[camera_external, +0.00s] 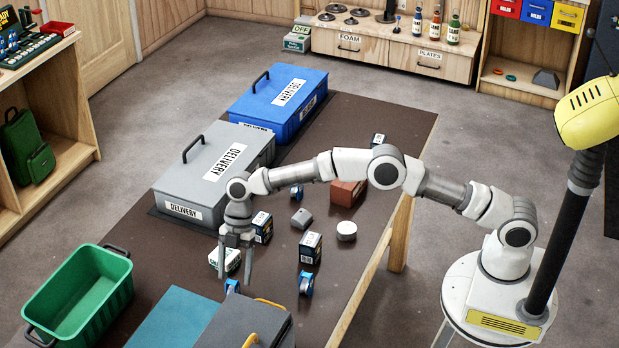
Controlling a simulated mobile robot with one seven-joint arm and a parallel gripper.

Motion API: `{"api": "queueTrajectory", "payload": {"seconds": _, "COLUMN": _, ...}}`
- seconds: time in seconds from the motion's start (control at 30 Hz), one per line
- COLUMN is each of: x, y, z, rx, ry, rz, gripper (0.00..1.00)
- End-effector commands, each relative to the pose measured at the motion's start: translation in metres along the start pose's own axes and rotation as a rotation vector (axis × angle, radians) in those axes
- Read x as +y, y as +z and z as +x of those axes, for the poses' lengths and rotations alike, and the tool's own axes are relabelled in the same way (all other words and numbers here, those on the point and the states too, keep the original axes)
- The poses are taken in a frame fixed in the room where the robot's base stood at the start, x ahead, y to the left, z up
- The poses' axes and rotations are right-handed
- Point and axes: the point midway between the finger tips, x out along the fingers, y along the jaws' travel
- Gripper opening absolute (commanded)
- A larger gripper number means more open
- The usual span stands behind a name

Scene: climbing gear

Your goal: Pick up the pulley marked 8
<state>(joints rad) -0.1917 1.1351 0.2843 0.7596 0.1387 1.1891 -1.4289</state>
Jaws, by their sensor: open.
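Several small blue pulley-like pieces are on the dark table. One blue pulley (306,284) stands right of my gripper, in front of a dark box. Another blue pulley (232,286) is just below my gripper, beside the grey case at the front. A third blue piece (296,191) is farther back, partly hidden by my arm. I cannot read a number on any of them. My gripper (235,272) points down with its fingers apart, above the table's left-middle part. I see nothing held between the fingers. A white-and-green box (225,259) shows behind them.
Dark blue-labelled boxes (311,248) (262,228), a white round tin (346,231), a grey block (302,218) and a brick-red block (346,193) share the table (398,140). Grey (197,178) and blue (262,105) delivery boxes stand behind. A green crate (118,292) is left.

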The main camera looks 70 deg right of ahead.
Motion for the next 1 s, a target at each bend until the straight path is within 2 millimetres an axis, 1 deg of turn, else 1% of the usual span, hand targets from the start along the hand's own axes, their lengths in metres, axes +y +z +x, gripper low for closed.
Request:
{"api": "queueTrajectory", "payload": {"seconds": 0.33, "x": 0.002, "y": -0.001, "z": 0.046, "rx": -0.002, "ry": -0.002, "rz": -0.001, "gripper": 0.74}}
{"api": "queueTrajectory", "payload": {"seconds": 0.4, "x": 0.002, "y": -0.001, "z": 0.050, "rx": -0.001, "ry": -0.001, "rz": -0.001, "gripper": 0.74}}
{"api": "queueTrajectory", "payload": {"seconds": 0.57, "x": 0.002, "y": -0.001, "z": 0.050, "rx": -0.001, "ry": 0.000, "rz": 0.000, "gripper": 0.74}}
{"api": "queueTrajectory", "payload": {"seconds": 0.6, "x": 0.002, "y": -0.001, "z": 0.050, "rx": -0.001, "ry": 0.000, "rz": 0.000, "gripper": 0.72}}
{"api": "queueTrajectory", "payload": {"seconds": 0.67, "x": 0.002, "y": -0.001, "z": 0.050, "rx": -0.001, "ry": 0.000, "rz": 0.000, "gripper": 0.61}}
{"api": "queueTrajectory", "payload": {"seconds": 0.7, "x": 0.002, "y": -0.001, "z": 0.050, "rx": -0.001, "ry": 0.000, "rz": 0.000, "gripper": 0.54}}
{"api": "queueTrajectory", "payload": {"seconds": 0.77, "x": 0.002, "y": -0.001, "z": 0.050, "rx": -0.001, "ry": 0.000, "rz": 0.000, "gripper": 0.43}}
{"api": "queueTrajectory", "payload": {"seconds": 0.8, "x": 0.002, "y": -0.001, "z": 0.050, "rx": -0.001, "ry": 0.000, "rz": 0.000, "gripper": 0.36}}
{"api": "queueTrajectory", "payload": {"seconds": 0.87, "x": 0.002, "y": -0.001, "z": 0.050, "rx": -0.001, "ry": 0.000, "rz": 0.000, "gripper": 0.25}}
{"api": "queueTrajectory", "payload": {"seconds": 1.0, "x": 0.002, "y": -0.001, "z": 0.049, "rx": -0.001, "ry": 0.000, "rz": 0.000, "gripper": 0.00}}
